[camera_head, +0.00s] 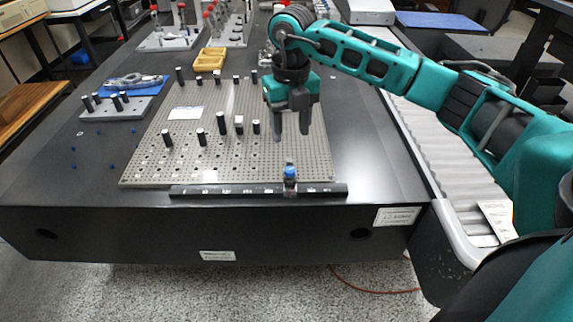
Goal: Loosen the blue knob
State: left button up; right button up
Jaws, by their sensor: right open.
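The blue knob (290,170) stands upright on a small dark clamp on the black bar (235,189), right of the bar's middle. The bar lies along the front edge of the grey perforated plate (150,180). My right gripper (291,138) hangs above the plate with its fingers pointing down. It is open and empty, above and a little behind the knob, apart from it. My left gripper is not in view.
Several black posts (201,137) stand on the plate. A yellow tray (210,59) and a blue mat (140,87) lie farther back. The dark table (375,165) is clear right of the plate. A pale covered rail (440,150) runs along the right side.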

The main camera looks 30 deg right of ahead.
aim_at(290, 169)
notch_tip(290, 169, down, 10)
jog(key=shift+f+b, duration=0.2)
jog(key=shift+b, duration=0.4)
